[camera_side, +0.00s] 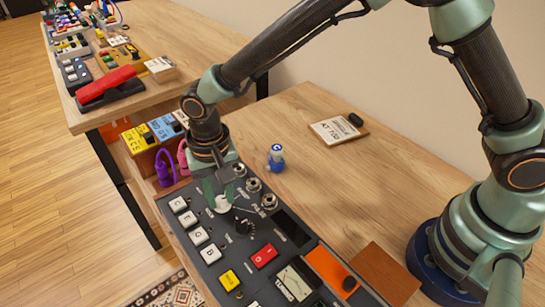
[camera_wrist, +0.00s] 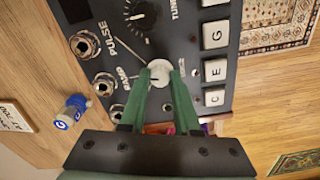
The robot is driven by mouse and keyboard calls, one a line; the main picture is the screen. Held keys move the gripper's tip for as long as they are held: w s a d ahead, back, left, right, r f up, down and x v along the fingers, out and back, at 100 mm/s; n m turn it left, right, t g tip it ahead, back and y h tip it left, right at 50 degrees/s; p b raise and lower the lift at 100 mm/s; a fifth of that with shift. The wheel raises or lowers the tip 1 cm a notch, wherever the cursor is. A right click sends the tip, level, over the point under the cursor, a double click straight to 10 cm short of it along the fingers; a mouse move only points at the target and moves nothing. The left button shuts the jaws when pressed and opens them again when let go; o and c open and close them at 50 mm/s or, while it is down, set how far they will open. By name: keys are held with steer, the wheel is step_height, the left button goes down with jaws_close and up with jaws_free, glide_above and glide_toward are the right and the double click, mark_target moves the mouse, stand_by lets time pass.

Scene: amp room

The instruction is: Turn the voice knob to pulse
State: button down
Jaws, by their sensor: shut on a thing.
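The voice knob is a small cream-white knob (camera_side: 222,204) on the dark control panel (camera_side: 226,252). It also shows in the wrist view (camera_wrist: 159,68). My gripper (camera_wrist: 162,82) has its two green fingers on either side of the knob, shut on it. In the side view my gripper (camera_side: 219,193) reaches down onto the knob from above. The knob's pointer is too small and partly hidden to read.
A black knob (camera_side: 243,226) stands close beside the voice knob. Metal jacks (camera_side: 254,185) lie behind it and white lettered keys (camera_side: 189,219) in front. A red switch (camera_side: 264,255) and yellow key (camera_side: 229,280) are further along.

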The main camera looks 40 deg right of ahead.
mark_target(221, 199)
steer(key=m, duration=0.5)
steer(key=shift+r+m, duration=0.1)
steer(key=shift+m, duration=0.2)
stand_by(0.4)
steer(key=c, duration=0.6)
jaws_free()
step_height(221, 199, up, 12)
